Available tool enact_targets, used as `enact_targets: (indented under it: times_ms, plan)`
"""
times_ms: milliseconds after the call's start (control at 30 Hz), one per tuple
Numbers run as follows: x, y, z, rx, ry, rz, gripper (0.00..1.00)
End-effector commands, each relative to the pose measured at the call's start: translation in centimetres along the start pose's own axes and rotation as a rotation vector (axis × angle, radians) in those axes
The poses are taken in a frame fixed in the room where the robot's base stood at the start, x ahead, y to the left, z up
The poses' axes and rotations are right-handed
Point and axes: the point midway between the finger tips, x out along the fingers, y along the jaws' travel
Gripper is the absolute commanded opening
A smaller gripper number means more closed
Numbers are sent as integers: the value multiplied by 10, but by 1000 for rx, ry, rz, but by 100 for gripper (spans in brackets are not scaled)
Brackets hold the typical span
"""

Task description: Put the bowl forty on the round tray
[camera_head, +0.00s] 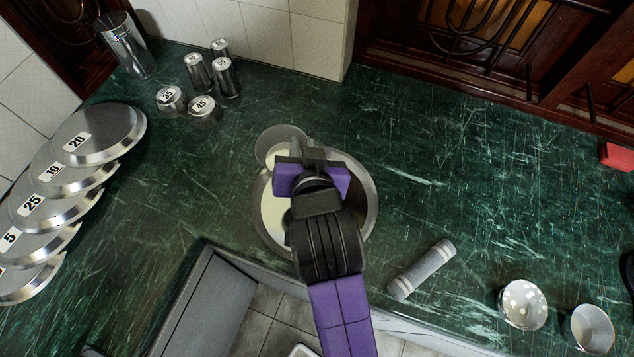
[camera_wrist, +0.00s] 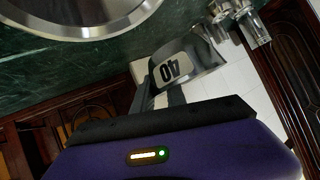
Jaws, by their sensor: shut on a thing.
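A metal bowl labelled 40 (camera_wrist: 185,67) is held in my gripper (camera_wrist: 165,92) in the wrist view, with its label facing the camera. In the head view the bowl (camera_head: 280,138) shows as a grey rim just beyond my gripper (camera_head: 308,158), over the far left edge of the round tray. My gripper is shut on the bowl. The round tray (camera_head: 372,208) is a wide shiny metal disc on the green counter, largely hidden under my arm. Its rim (camera_wrist: 105,32) also shows at the top left of the wrist view. The bowl's exact height above the tray cannot be told.
Several numbered metal lids (camera_head: 100,135) overlap at the left. Cups (camera_head: 198,72), small bowls (camera_head: 204,112) and a jug (camera_head: 125,45) stand at the back left. A grey cylinder (camera_head: 422,270), a spotted bowl (camera_head: 523,305) and a cup (camera_head: 588,328) are at the right front.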

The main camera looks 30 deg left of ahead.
Motion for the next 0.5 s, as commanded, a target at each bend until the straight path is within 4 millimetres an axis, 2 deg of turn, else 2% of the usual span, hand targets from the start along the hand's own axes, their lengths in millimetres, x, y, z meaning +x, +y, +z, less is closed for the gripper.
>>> enact_targets:
  times_ms: [33,300,500]
  plan:
    - [6,3,13,0,-7,1,0]
    - [39,18,67,0,-5,1,0]
    - [58,27,95,0,0,1,0]
